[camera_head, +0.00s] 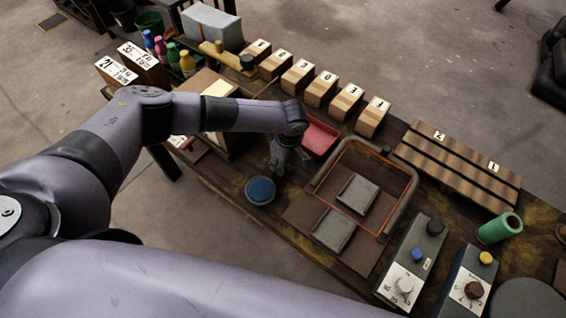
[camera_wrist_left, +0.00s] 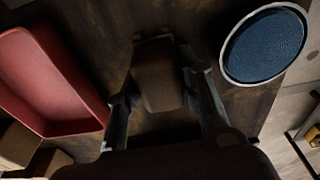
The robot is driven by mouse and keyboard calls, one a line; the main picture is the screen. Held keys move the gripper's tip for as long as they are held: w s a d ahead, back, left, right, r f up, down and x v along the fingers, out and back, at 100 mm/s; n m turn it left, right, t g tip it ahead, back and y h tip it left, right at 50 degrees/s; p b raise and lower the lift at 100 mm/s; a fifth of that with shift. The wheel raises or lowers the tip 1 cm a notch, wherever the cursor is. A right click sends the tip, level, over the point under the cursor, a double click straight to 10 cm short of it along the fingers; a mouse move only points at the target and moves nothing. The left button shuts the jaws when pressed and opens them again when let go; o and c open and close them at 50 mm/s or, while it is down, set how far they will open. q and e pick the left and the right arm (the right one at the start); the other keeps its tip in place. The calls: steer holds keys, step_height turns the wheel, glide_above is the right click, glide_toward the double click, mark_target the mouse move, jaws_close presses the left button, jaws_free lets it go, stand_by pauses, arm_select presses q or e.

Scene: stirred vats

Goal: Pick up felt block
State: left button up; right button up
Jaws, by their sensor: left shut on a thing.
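The felt block (camera_wrist_left: 157,75) shows as a dark brown block between the two fingers of my left gripper (camera_wrist_left: 162,90) in the left wrist view. The fingers are shut on its sides. In the head view my left gripper (camera_head: 278,164) points down over the dark table, between the red tray and the round blue pad. The block cannot be made out there. Whether it touches the table is unclear. My right gripper is not in view.
The red tray (camera_head: 321,134) stands close to the gripper, and the round blue pad (camera_head: 260,190) lies nearer. A rimmed frame (camera_head: 318,182) with grey slabs stands to the right. Several numbered boxes (camera_head: 321,90) line the back. Control boxes (camera_head: 411,262) stand at lower right.

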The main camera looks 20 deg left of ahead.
arm_select(q)
steer(key=c, duration=0.3)
steer(key=shift+r, duration=0.15)
steer(key=shift+r+b, duration=1.9)
steer(key=shift+r, duration=8)
steer(key=o, duration=0.6)
steer(key=shift+c, duration=0.2)
steer(key=c, duration=0.4)
